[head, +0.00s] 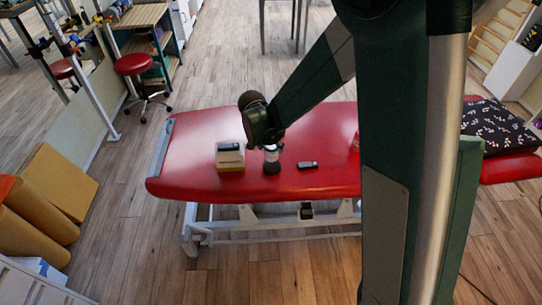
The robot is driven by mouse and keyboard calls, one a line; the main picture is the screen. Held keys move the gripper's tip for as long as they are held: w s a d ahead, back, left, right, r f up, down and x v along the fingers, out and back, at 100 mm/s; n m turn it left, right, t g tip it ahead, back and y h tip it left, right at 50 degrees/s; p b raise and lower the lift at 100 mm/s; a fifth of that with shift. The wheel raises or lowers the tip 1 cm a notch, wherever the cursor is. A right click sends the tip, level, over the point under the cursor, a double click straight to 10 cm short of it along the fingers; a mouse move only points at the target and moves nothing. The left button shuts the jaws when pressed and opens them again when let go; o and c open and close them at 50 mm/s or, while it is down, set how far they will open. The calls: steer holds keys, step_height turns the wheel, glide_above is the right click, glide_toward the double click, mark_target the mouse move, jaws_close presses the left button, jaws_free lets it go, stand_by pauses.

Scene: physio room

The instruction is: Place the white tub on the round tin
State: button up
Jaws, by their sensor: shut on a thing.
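My gripper (270,143) points down over the red treatment table, left of the table's middle. It is shut on a small white thing, which looks like the white tub (272,154). My wrist hides its top. Directly below the tub is a dark, round, low thing (272,168), which may be the round tin. The tub appears right over it, but I cannot tell whether they touch.
The red table (190,175) carries a pale box with a dark top (230,157) left of my gripper and a small dark object (308,165) to the right. A red thing (355,142) is partly hidden by my arm. A patterned pillow (497,127) lies far right.

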mark_target(271, 153)
steer(key=shift+f, duration=0.6)
steer(key=shift+f+b, duration=0.4)
steer(key=shift+f, duration=1.45)
steer(key=shift+f, duration=0.15)
steer(key=o, duration=1)
steer(key=shift+r, duration=0.2)
steer(key=shift+p+v, duration=1.05)
steer(key=shift+v, duration=4.95)
steer(key=shift+d, duration=0.1)
